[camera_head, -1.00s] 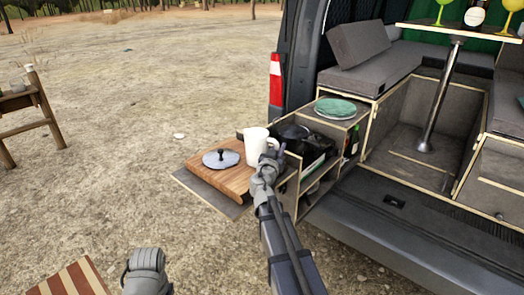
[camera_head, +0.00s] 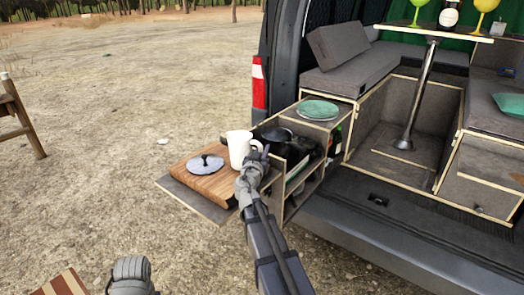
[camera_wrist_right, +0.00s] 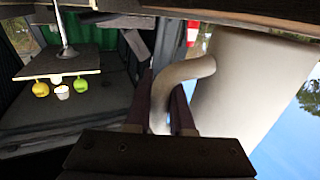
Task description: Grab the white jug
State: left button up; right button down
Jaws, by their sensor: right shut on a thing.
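The white jug (camera_head: 239,150) stands upright at the right end of the wooden board (camera_head: 214,187), beside a grey lid with a dark knob (camera_head: 206,164). I cannot tell whether its base touches the board. My right gripper (camera_head: 254,162) is at the jug's right side, shut on its handle. In the right wrist view the pale jug (camera_wrist_right: 240,85) fills the right side, and its curved handle passes between the fingers of my right gripper (camera_wrist_right: 172,105). My left gripper's fingers are not visible.
Right of the jug are a black pot (camera_head: 276,135) and dark cookware in the pull-out kitchen box. A green plate (camera_head: 318,109) lies on the box top, with a bottle (camera_head: 336,141) below. The van's bumper (camera_head: 400,240) runs along the right. Open ground lies left.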

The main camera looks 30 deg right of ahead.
notch_tip(320, 180, up, 9)
jog(key=p, duration=0.9)
jog(key=shift+r, duration=0.2)
jog(key=shift+d, duration=0.1)
